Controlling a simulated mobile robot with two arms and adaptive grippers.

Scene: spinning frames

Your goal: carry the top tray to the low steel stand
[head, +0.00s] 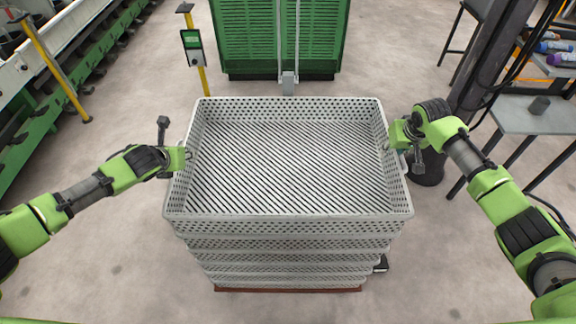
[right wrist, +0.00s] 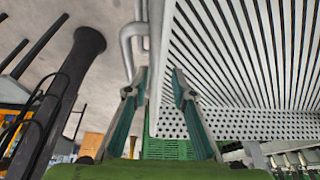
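The top tray (head: 290,214) is a light grey, slotted, empty tray on a stack of similar trays (head: 290,262). My left gripper (head: 183,155) is at the tray's left wall; whether its fingers are open is too small to see. My right gripper (head: 404,152) is at the right wall. In the right wrist view its two fingers (right wrist: 160,78) stand apart, with the tray's wall edge (right wrist: 155,112) and a grey bent-tube handle (right wrist: 128,45) just beyond the gap. No grip on them shows. A grey table (head: 535,116) at the right may be the steel stand; I cannot tell.
A dark column (head: 490,55) stands right of the stack, near my right arm. A green slatted crate (head: 245,40) stands behind, and a yellow post (head: 204,80) with a device is at back left. A conveyor (head: 75,55) runs along the left. Floor in front is mostly clear.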

